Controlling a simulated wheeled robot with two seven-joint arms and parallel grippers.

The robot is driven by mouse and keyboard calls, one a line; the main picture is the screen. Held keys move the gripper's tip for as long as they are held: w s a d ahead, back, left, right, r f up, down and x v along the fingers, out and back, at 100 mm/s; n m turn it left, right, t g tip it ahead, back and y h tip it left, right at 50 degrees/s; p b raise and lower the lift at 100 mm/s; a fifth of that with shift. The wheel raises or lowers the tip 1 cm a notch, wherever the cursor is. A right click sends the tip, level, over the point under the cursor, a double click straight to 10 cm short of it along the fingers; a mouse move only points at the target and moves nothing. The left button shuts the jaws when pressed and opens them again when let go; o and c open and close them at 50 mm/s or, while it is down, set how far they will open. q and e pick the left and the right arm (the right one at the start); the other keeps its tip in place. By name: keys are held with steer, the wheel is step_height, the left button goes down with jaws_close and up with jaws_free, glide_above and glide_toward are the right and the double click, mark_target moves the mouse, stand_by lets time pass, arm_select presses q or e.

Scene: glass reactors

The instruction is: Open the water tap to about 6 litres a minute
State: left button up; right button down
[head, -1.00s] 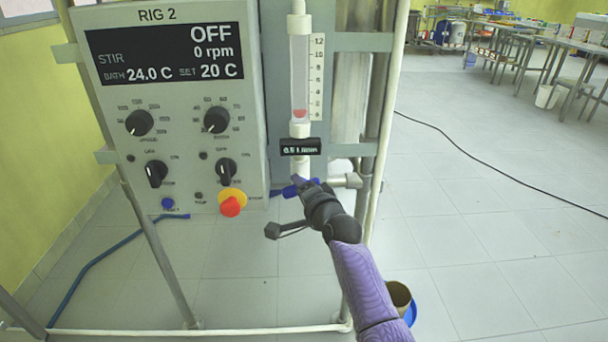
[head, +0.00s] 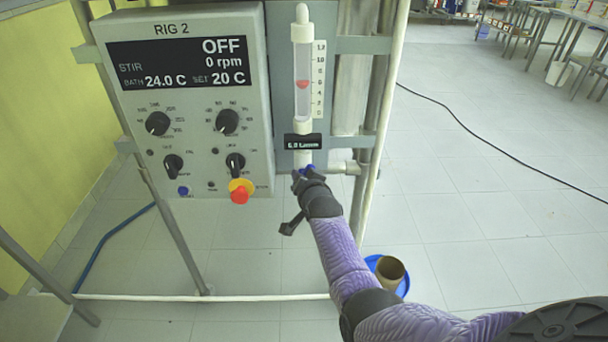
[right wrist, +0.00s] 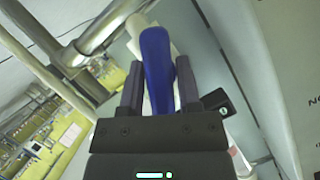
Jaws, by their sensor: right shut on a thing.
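The water tap's blue lever (right wrist: 157,68) sits between the fingers of my right gripper (right wrist: 158,85) in the right wrist view, and the gripper is shut on it. In the head view only a bit of the blue lever (head: 307,169) shows beyond my right gripper (head: 305,176). The flow tube (head: 302,75) stands above the tap, with a red float (head: 302,84) around the middle of its scale, near the 6 mark. The small dark display (head: 303,141) under the tube appears to read about 6 litres a minute, though its text is blurred. My left gripper is out of view.
The RIG 2 control box (head: 190,100) with several black knobs and a red stop button (head: 239,196) is left of the tap. A pale upright post (head: 386,95) stands to the right. A blue bucket (head: 403,285) is on the floor below. Floor to the right is mostly clear.

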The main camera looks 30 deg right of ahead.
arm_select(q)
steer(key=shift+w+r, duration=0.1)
arm_select(e)
steer(key=shift+f, duration=0.1)
stand_by(0.3)
steer(key=shift+c, duration=2.2)
jaws_free()
arm_select(q)
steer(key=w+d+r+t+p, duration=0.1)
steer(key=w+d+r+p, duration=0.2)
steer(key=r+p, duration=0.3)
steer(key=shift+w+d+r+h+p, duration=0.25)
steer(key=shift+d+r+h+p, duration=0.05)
steer(key=shift+p, duration=0.15)
arm_select(e)
steer(key=v, duration=1)
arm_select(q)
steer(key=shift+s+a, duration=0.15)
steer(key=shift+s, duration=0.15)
